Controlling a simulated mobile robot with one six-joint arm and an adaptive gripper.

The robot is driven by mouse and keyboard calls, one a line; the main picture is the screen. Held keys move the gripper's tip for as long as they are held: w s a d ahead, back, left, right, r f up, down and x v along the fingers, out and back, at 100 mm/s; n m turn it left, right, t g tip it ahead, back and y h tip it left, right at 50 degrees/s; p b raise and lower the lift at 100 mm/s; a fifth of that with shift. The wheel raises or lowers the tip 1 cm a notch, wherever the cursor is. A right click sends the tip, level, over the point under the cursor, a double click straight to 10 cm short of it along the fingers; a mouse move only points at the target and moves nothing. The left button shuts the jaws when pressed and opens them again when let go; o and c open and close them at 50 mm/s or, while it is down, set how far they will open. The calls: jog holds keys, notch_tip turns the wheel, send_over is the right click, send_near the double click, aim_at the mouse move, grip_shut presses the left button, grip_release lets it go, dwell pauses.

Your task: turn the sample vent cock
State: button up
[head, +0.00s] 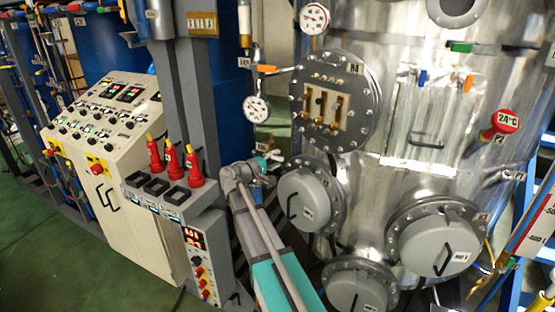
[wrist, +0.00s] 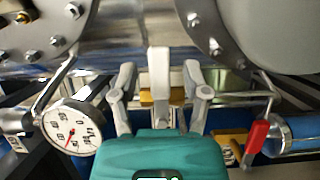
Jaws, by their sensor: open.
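In the wrist view my gripper (wrist: 159,72) points away from the camera with its two grey fingers spread apart. A pale upright piece and part of a yellow piece (wrist: 150,96) show between and behind the fingers. I cannot tell whether the fingers touch them. A red lever handle (wrist: 256,140) sits on piping at the right, apart from the fingers. No readable label marks the sample vent cock, so I cannot tell which fitting it is. In the head view my gripper (head: 268,167) is low beside the steel vessel, left of a round cover (head: 304,199), its fingers hard to make out.
The steel vessel (head: 420,125) with bolted flanges fills the right. A pressure gauge (wrist: 72,130) is close at left in the wrist view. A control panel (head: 105,115) and grey box with red-yellow fittings (head: 173,162) stand left. Green floor (head: 40,250) is clear at far left.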

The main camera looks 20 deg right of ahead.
jog(key=shift+w+d, duration=0.1)
jog(key=shift+d, duration=0.4)
grip_shut()
